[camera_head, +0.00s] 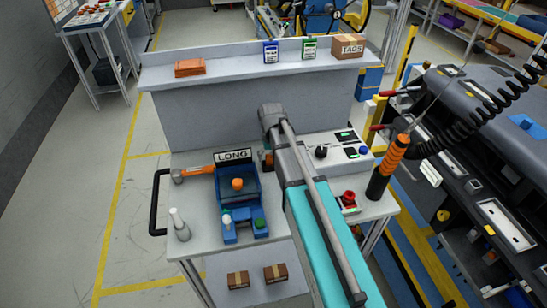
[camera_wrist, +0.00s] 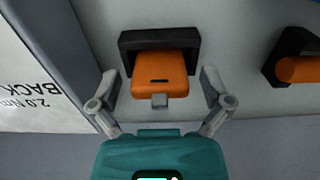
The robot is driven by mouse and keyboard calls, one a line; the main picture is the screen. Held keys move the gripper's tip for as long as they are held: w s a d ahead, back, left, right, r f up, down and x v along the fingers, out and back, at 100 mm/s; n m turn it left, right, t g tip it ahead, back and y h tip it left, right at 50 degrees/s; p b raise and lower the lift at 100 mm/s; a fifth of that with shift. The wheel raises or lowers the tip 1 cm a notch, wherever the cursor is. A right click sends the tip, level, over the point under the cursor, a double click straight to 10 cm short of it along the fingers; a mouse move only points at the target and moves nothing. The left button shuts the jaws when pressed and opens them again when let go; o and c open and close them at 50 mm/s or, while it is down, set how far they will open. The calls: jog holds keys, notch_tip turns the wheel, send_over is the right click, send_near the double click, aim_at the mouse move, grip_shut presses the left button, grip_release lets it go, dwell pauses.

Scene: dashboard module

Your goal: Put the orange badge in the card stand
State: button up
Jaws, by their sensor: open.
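In the wrist view an orange, flat, rounded piece with a dark slot and a small grey tab, which looks like the orange badge (camera_wrist: 155,66), sits against a black holder (camera_wrist: 128,43) on a grey surface. My gripper (camera_wrist: 159,76) is open, with one finger on each side of the orange piece and a visible gap to both. I cannot tell its depth relative to the piece. In the head view the gripper is hidden by my arm. I cannot clearly identify the card stand; a blue badge (camera_head: 270,52) and a green badge (camera_head: 309,48) stand upright on the raised shelf.
A second black holder (camera_wrist: 290,45) with an orange cylinder (camera_wrist: 300,69) lies right of the fingers. The shelf (camera_head: 225,70) also bears an orange block (camera_head: 190,67) and a TAGS box (camera_head: 348,46). A blue LONG fixture (camera_head: 249,205) and an orange-handled tool (camera_head: 195,171) occupy the bench.

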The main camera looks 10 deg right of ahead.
notch_tip(320, 180, up, 12)
jog(key=p, duration=1.1)
jog(key=shift+p, duration=0.3)
dwell(0.4)
jog(key=s, duration=1.6)
jog(key=shift+d, duration=0.3)
